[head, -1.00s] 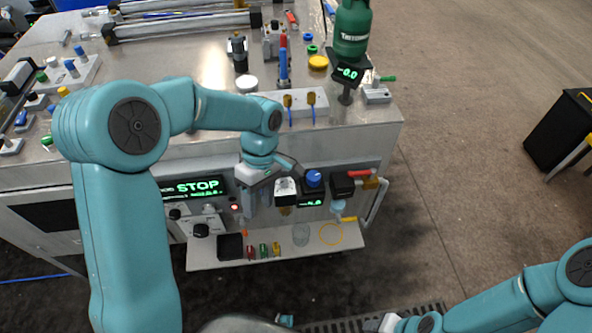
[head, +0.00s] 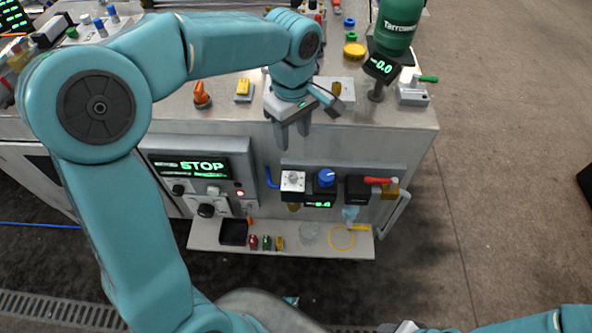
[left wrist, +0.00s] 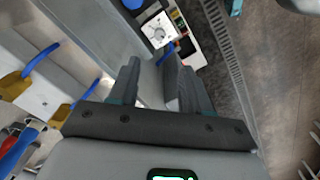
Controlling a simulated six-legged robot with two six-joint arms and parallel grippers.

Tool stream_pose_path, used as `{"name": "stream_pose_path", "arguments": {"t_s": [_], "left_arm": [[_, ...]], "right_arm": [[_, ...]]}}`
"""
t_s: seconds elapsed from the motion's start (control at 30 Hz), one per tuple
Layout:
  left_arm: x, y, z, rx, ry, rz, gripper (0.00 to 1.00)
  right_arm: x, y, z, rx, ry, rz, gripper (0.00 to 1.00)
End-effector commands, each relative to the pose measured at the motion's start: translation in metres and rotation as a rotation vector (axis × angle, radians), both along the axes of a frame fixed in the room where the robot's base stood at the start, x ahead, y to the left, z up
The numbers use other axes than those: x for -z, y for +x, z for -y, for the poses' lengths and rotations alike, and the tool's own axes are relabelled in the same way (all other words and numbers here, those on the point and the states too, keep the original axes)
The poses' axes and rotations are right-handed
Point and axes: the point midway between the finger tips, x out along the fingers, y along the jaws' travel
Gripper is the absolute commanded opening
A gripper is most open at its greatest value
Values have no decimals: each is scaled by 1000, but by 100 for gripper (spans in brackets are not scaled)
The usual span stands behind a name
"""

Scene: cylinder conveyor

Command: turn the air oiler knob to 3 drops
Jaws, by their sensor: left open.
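The white square oiler unit with a round grey dial knob (head: 293,180) sits on the front panel of the machine, beside a blue knob (head: 326,178). Its dial (left wrist: 158,31) also shows in the left wrist view, beyond the fingertips. My left gripper (head: 293,140) is open and empty, above the dial and apart from it, with its fingers pointing down. The fingers (left wrist: 152,65) also show in the left wrist view. The dial's marks are too small to read. Only a small part of my right gripper (head: 404,327) shows at the bottom edge.
A red-handled valve (head: 378,181) is right of the blue knob. A display reading STOP (head: 190,168) is to the left. A shelf (head: 205,239) with small parts juts out below. A green bottle (head: 398,24) stands on the tabletop.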

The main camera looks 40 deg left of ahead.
Motion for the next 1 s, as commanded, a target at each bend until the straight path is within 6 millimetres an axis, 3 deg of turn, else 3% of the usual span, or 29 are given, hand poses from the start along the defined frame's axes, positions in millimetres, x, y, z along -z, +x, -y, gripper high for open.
{"name": "stream_pose_path", "arguments": {"t_s": [0.3,0.5,0.7,1.0], "left_arm": [[78,1,0,0,-1,-8,48],[118,2,1,0,-2,-7,48],[139,5,1,0,-2,-5,48],[142,5,2,0,-2,-1,48]], "right_arm": [[7,0,0,0,0,0,43],[9,0,0,0,0,1,43],[9,0,0,0,0,1,43],[9,0,0,0,0,1,43]]}}
